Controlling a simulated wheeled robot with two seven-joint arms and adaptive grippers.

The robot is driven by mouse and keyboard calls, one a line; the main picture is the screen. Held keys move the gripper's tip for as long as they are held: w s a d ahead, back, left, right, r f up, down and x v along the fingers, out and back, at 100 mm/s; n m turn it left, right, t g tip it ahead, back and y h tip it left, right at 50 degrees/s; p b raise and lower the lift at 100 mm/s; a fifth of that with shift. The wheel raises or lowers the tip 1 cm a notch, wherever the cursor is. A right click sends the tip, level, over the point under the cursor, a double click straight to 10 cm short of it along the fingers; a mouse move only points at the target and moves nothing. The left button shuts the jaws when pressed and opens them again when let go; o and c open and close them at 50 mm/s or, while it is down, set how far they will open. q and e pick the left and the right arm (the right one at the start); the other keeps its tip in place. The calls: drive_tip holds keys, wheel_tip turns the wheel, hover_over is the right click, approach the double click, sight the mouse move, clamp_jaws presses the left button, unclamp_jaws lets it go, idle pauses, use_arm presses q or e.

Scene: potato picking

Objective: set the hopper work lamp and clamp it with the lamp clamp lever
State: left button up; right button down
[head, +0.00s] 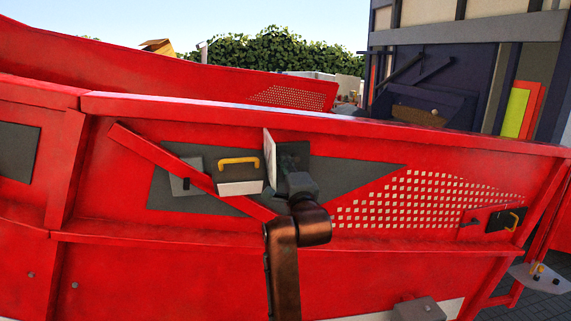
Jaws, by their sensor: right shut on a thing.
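What looks like the hopper work lamp, a pale flat face (269,158) turned left with a dark body behind it, stands out from the red hopper side. My right gripper (293,172) is shut at this dark body, seen from behind; its fingertips are mostly hidden by my own wrist. Left of it are a dark box with a yellow handle (238,162) and pale lower part, and a grey plate with a small black lever (186,182). I cannot tell whether that is the lamp clamp lever. My left gripper is out of view.
The red side wall (150,275) spans the view, with a slanted red bar (160,154) close to the left of the handle. A perforated panel (420,203) and another yellow-handled dark box (505,218) are at right. A grey box (418,310) juts out at the bottom.

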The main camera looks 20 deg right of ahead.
drive_tip(key=shift+a, duration=0.2)
drive_tip(key=c, duration=2)
unclamp_jaws()
drive_tip(key=shift+a, duration=0.15)
drive_tip(key=shift+d, duration=0.25)
drive_tip(key=shift+s, duration=0.1)
drive_tip(key=v, duration=1.1)
drive_tip(key=shift+s+f, duration=0.15)
drive_tip(key=shift+s, duration=0.25)
